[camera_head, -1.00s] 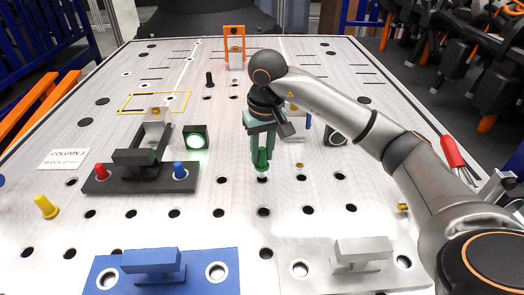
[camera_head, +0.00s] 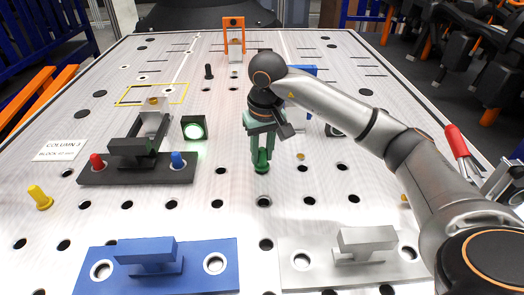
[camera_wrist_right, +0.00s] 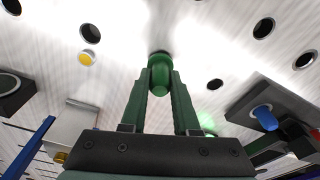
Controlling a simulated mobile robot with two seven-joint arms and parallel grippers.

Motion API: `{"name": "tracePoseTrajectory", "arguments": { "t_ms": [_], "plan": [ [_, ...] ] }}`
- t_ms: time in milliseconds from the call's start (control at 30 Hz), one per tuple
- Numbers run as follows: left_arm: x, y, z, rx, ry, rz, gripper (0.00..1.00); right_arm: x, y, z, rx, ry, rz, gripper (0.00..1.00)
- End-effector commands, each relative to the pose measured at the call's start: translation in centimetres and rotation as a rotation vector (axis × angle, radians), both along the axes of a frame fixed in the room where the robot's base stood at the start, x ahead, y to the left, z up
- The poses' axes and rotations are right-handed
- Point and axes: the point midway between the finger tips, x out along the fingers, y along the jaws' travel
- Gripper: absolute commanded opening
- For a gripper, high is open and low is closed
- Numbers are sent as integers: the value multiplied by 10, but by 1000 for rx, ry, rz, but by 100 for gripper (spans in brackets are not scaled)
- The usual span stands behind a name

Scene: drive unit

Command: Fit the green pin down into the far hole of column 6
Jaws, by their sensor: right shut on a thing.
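The green pin (camera_head: 261,158) stands upright near the middle of the perforated table, in the head view. My right gripper (camera_head: 262,150) points down and is shut on the pin's top, one finger on each side. The pin's wider base is at a hole position, in line with the holes nearer me. The hole is hidden under it, and I cannot tell how deep the pin sits. In the right wrist view, the pin (camera_wrist_right: 160,75) is between the two green fingers (camera_wrist_right: 160,95), with a dark patch at its far end. My left gripper is not in view.
A black fixture (camera_head: 137,172) with a red and a blue pin stands left, beside a black block with a lit green face (camera_head: 194,129). A yellow pin (camera_head: 39,197) is far left. Blue (camera_head: 210,285) and grey (camera_head: 300,284) plates lie in front. Open holes surround the pin.

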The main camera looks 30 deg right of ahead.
Motion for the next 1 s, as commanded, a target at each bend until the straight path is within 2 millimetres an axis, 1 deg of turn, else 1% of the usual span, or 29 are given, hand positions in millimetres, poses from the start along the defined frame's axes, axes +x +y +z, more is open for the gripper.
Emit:
{"name": "tracePoseTrajectory", "arguments": {
  "t_ms": [167,733,767,1000],
  "plan": [
    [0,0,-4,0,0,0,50,0,0,-4,0,-2,0,0],
    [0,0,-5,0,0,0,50,0,0,-5,0,-1,0,0],
    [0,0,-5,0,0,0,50,0,0,-5,0,-1,0,31],
    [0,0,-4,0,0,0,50,0,0,-5,0,-1,0,58]
  ]
}}
